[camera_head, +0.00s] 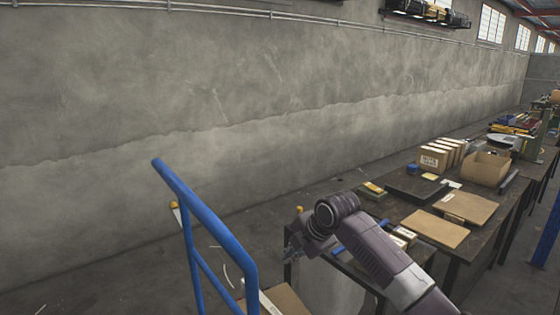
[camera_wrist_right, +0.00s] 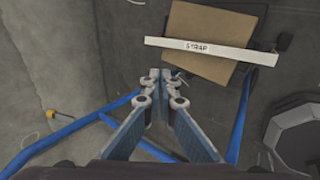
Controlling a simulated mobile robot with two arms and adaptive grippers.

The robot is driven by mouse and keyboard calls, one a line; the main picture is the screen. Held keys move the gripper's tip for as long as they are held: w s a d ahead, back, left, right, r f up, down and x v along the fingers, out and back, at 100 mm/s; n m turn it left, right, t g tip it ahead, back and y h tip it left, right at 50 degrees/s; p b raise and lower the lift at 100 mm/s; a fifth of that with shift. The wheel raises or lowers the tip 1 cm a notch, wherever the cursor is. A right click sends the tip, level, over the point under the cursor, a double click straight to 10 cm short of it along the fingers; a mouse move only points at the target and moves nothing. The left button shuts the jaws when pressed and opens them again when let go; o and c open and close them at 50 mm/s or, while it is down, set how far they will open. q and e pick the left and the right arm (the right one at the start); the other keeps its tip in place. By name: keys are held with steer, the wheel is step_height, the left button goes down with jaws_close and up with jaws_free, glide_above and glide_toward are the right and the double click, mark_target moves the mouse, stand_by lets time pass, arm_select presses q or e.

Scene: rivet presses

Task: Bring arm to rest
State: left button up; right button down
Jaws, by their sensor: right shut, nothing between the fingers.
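My right gripper (camera_head: 294,243) hangs at the end of my right arm, left of the workbench and just right of the blue cart handle in the head view. In the right wrist view its two fingers (camera_wrist_right: 161,76) come together at the tips with nothing between them. Below them are the grey floor and blue rails. My left gripper is in neither view.
The blue tubular handle (camera_head: 207,217) stands close to the gripper. The workbench (camera_head: 403,208) holds cardboard sheets (camera_head: 435,229), a black tray (camera_head: 417,189) and an open carton (camera_head: 486,168).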

steer(key=s+f+m+g, duration=0.1)
steer(key=s+f+m, duration=0.8)
steer(key=s+f, duration=0.95)
steer(key=s+d+f+m+h, duration=0.1)
steer(key=s+d+m, duration=0.45)
steer(key=s, duration=0.35)
steer(key=s+d+f+m+g+h, duration=0.1)
steer(key=s+d+m+h, duration=0.1)
steer(key=s+d+m, duration=0.5)
steer(key=s+d+f+m+h, duration=0.15)
steer(key=s+d, duration=0.35)
steer(key=s, duration=0.5)
step_height(320, 180, down, 24)
steer(key=s+g, duration=0.1)
steer(key=s, duration=0.1)
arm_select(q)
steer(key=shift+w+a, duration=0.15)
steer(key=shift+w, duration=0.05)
arm_select(e)
steer(key=s+d+f+g, duration=0.1)
steer(key=s+d+f, duration=0.2)
steer(key=s+f, duration=1.4)
steer(key=shift+s+f+g, duration=0.3)
